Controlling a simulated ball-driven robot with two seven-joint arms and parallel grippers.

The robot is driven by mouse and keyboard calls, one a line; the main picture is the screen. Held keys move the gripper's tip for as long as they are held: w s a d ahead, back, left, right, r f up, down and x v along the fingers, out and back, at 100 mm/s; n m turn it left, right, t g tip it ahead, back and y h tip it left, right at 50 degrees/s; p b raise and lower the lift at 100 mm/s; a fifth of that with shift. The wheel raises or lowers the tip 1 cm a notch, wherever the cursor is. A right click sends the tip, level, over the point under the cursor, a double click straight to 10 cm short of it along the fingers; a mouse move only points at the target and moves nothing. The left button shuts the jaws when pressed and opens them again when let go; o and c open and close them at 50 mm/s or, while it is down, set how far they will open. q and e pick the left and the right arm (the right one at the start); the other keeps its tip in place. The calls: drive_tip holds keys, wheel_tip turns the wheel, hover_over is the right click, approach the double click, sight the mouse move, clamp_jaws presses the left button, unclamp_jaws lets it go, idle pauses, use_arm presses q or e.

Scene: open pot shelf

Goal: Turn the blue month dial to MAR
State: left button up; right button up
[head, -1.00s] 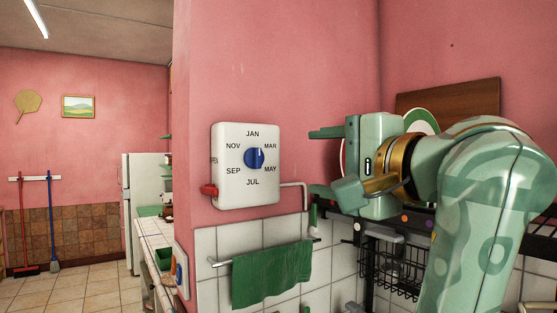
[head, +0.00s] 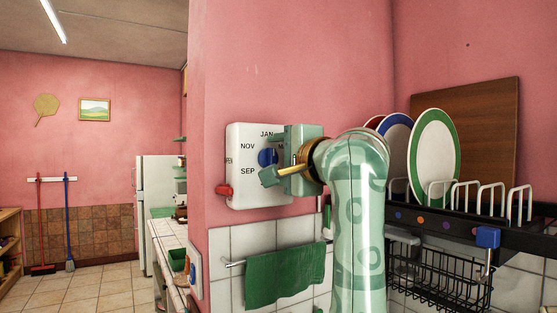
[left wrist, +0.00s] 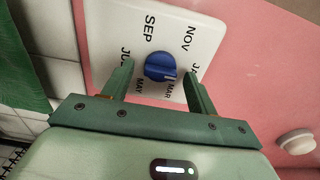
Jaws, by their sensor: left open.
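The blue month dial (head: 267,157) is a round knob on a white panel (head: 245,190) fixed to the pink wall. The left wrist view shows the knob (left wrist: 158,68) with month labels around it and a white mark on its right side, facing between JAN and MAR. My left gripper (head: 276,158) is in front of the panel and hides its right-hand labels in the head view. In the left wrist view the left gripper (left wrist: 157,70) is open, its fingers apart on either side of the knob. I cannot tell whether they touch it. My right gripper is out of view.
A red part (head: 224,192) sticks out at the panel's lower left. A green towel (head: 285,275) hangs on a rail below. To the right is a dark rack with plates (head: 434,158) and a wire basket (head: 430,275). A counter (head: 172,250) runs back on the left.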

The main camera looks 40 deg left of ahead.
use_arm(q)
drive_tip(key=c, duration=1)
drive_tip(key=m+p, duration=0.4)
drive_tip(key=m, duration=0.2)
drive_tip(key=shift+r+m, duration=0.1)
drive_tip(key=shift+m, duration=0.2)
drive_tip(key=m+p, duration=0.2)
drive_tip(key=m, duration=0.1)
drive_tip(key=shift+m+p, duration=0.5)
drive_tip(key=shift+m, duration=0.5)
drive_tip(key=shift+f, duration=0.2)
